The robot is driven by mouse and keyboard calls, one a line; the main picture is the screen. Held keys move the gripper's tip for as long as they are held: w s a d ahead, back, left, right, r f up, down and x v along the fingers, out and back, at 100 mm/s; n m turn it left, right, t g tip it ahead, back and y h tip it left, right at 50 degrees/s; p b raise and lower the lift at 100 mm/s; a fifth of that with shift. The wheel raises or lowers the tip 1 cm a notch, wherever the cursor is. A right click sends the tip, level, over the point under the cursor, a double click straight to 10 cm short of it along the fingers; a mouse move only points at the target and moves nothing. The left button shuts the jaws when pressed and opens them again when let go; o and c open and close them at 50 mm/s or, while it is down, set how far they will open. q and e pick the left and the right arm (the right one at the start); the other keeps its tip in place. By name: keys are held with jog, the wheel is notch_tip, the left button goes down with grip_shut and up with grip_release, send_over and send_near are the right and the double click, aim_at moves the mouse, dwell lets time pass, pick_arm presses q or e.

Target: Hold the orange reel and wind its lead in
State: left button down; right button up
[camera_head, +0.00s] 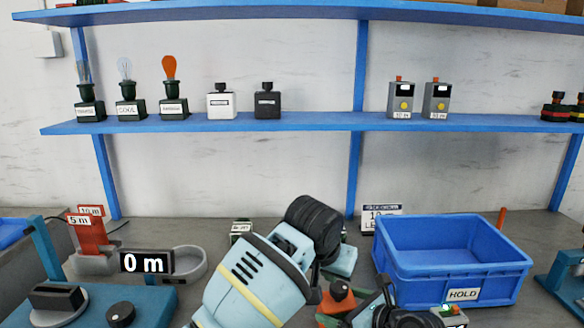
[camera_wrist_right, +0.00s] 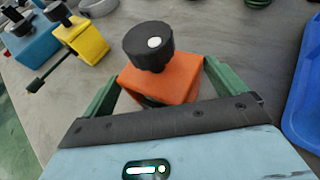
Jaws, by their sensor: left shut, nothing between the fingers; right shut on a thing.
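The orange reel (camera_wrist_right: 165,82) is an orange block with a round black knob (camera_wrist_right: 148,45) that has a white dot on top. In the right wrist view it sits between the green fingers of my right gripper (camera_wrist_right: 158,88), which is shut on it. In the head view the reel (camera_head: 340,301) shows low in the middle, partly covered, with my right gripper (camera_head: 358,307) reaching it from the right. My left gripper (camera_head: 342,262) is just above the reel, shut and empty, its fingers mostly hidden behind my left wrist. I cannot make out the lead.
A blue bin (camera_head: 459,266) marked HOLD stands at the right. A "0 m" display (camera_head: 146,263) and a grey round tray (camera_head: 199,263) are at the left. Yellow (camera_wrist_right: 82,40) and blue (camera_wrist_right: 35,42) blocks show in the wrist view. A blue shelf (camera_head: 320,121) holds lamps and boxes.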

jog(key=o, duration=0.6)
jog(key=shift+d, duration=0.1)
jog(key=v, duration=1.2)
